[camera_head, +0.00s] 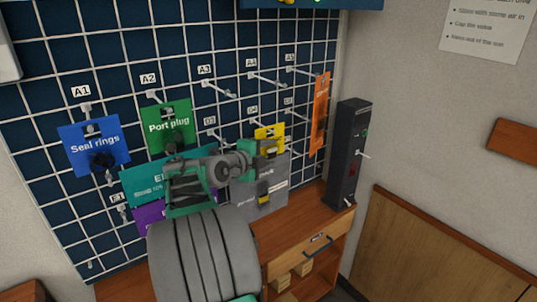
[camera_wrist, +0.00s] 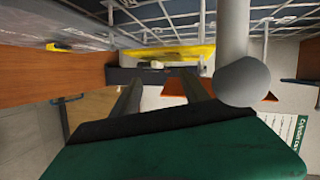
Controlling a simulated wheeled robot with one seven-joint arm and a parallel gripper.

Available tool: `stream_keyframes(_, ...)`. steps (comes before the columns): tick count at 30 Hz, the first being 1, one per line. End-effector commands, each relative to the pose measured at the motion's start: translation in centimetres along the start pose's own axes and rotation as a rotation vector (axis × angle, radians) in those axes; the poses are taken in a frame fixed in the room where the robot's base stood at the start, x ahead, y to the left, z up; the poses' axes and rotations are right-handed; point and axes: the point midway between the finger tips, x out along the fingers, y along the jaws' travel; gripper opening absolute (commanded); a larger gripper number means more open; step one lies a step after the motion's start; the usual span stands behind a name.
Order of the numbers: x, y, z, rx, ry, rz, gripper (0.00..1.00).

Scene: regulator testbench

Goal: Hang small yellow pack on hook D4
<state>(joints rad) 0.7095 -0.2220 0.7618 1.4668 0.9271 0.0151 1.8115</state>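A small yellow pack (camera_head: 270,133) is at the grid board, right of the board's middle. It also shows as a yellow band (camera_wrist: 175,54) beyond my fingers in the wrist view. My gripper (camera_head: 266,148) is at the pack's lower part in the head view and covers some of it. In the wrist view its two dark fingers (camera_wrist: 163,92) stand apart, with the pack beyond their tips; I see no clear grip on it. The tag near the pack (camera_head: 252,121) is too blurred to read, so I cannot tell which hook is D4 or whether the pack hangs on one.
Blue (camera_head: 95,143), green (camera_head: 170,125), teal (camera_head: 140,182), grey (camera_head: 270,185) and orange packs (camera_head: 320,112) are on the board around my arm. Bare hooks (camera_head: 220,90) project above. A dark upright box (camera_head: 348,150) stands on the wooden bench (camera_head: 310,215) at right.

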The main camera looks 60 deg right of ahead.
Motion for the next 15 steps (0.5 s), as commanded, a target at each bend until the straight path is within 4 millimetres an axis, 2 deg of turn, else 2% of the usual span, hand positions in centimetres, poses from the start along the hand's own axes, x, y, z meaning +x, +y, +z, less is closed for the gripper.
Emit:
stream_keyframes(3, 0.0, 0.0, 0.0, 0.000, 0.000, 0.000, 0.62)
stream_keyframes(10, -0.1, 0.1, 0.0, -0.001, 0.000, 0.001, 0.62)
stream_keyframes(13, -1.0, 0.1, 0.1, 0.001, -0.003, -0.002, 0.62)
stream_keyframes(15, -2.2, 0.2, 0.2, 0.001, -0.004, -0.001, 0.62)
